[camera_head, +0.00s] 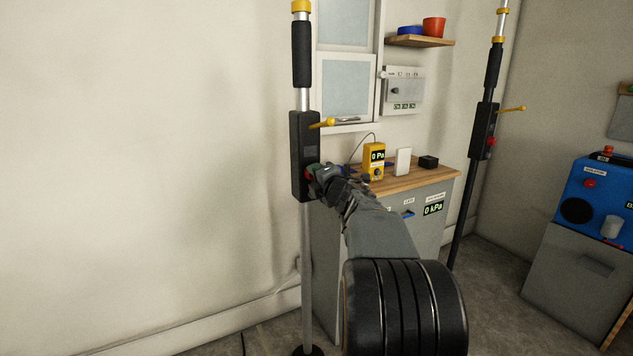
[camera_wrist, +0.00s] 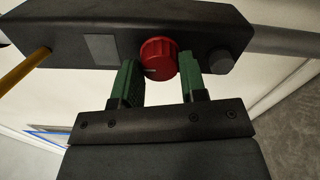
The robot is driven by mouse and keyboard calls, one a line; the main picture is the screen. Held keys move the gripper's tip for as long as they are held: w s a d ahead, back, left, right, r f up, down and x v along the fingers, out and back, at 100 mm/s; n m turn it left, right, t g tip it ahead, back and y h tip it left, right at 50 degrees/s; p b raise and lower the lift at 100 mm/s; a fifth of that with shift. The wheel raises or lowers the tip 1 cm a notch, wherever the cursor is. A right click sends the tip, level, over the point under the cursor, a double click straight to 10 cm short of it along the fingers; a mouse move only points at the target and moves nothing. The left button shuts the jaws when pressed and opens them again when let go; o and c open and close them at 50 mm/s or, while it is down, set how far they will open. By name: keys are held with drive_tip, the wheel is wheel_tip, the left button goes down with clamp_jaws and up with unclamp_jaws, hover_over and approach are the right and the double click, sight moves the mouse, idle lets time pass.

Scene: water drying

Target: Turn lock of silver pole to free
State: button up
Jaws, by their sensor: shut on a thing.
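The silver pole (camera_head: 306,260) stands upright at centre left, with a black housing (camera_head: 299,130) around its middle. A yellow lever (camera_head: 322,124) sticks out to the right of the housing. In the wrist view the housing (camera_wrist: 100,20) runs across the top, with a red ribbed knob (camera_wrist: 158,50) on it and the yellow lever (camera_wrist: 25,70) at left. My gripper (camera_head: 313,172) is at the lower part of the housing. Its green fingers (camera_wrist: 160,75) are shut on the red knob, one on each side. My gripper mostly hides the knob in the head view.
A dark second pole (camera_head: 462,205) with a similar housing and lever stands to the right. Between the poles is a cabinet (camera_head: 330,240) with a yellow meter (camera_head: 373,162) on its wooden top. A blue machine (camera_head: 595,195) is at far right. The wall at left is clear.

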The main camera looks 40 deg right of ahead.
idle(0.4)
drive_tip(key=o, duration=0.9)
drive_tip(key=shift+o, duration=0.2)
drive_tip(key=shift+s, duration=0.1)
drive_tip(key=s+a+p, duration=0.1)
drive_tip(key=s+p, duration=0.1)
drive_tip(key=s, duration=1.1)
drive_tip(key=shift+s+a, duration=0.25)
drive_tip(key=shift+a, duration=0.15)
